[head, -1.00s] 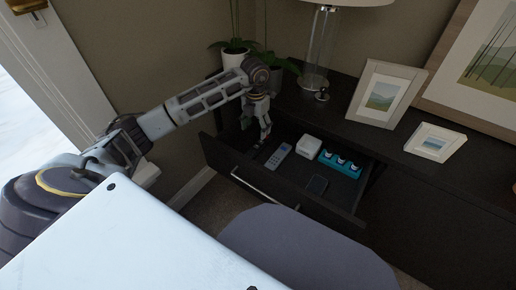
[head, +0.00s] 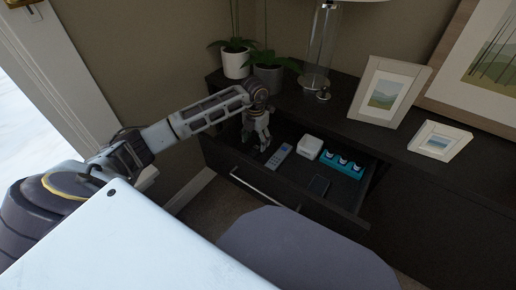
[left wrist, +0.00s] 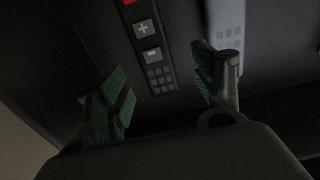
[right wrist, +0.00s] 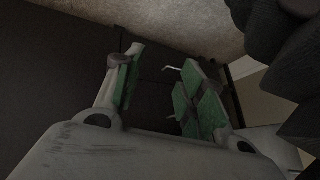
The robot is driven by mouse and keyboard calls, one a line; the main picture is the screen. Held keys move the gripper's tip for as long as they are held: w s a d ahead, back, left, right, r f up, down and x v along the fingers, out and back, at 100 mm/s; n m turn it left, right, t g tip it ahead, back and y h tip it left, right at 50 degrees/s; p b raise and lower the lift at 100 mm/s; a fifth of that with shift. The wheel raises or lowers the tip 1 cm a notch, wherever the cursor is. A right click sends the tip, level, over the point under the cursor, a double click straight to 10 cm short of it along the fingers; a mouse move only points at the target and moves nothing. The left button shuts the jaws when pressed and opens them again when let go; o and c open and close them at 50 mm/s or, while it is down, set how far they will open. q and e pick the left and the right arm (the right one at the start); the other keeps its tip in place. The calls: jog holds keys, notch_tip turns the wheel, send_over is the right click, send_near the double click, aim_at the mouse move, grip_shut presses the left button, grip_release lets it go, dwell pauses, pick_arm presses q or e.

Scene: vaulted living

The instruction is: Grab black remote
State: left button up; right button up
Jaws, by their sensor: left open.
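The black remote (left wrist: 150,50) lies in the open drawer (head: 345,200). In the left wrist view it has a red button at the top and plus and minus keys, and it appears between my finger pads. In the head view I cannot make it out behind my left gripper (head: 256,146). My left gripper, also in the left wrist view (left wrist: 158,60), is open and points down into the drawer. I cannot tell whether its fingers touch the remote. My right gripper (right wrist: 158,85) is open and empty, outside the head view.
A light grey remote (head: 278,156) lies just right of my left gripper, close to its right finger. A white box (head: 310,147), a teal holder (head: 341,166) and a dark phone-like item (head: 318,186) are further right. Potted plants (head: 268,78) stand on the cabinet behind.

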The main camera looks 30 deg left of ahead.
aim_at(254, 149)
pick_arm(q)
jog(key=shift+f, duration=0.1)
jog(key=shift+a+f+b, duration=0.15)
jog(key=shift+f+b, duration=0.35)
jog(key=shift+f, duration=0.6)
jog(key=shift+a+f+b, duration=0.2)
jog(key=shift+f+b, duration=0.65)
jog(key=shift+f, duration=0.55)
pick_arm(e)
jog(key=shift+a+f, duration=0.15)
jog(key=shift+f, duration=0.65)
jog(key=shift+a+f, duration=0.1)
jog(key=shift+f, duration=0.7)
jog(key=shift+w+r, duration=0.1)
pick_arm(q)
jog(key=c, duration=1.2)
pick_arm(e)
jog(key=shift+w+r, duration=0.1)
jog(key=shift+w, duration=0.05)
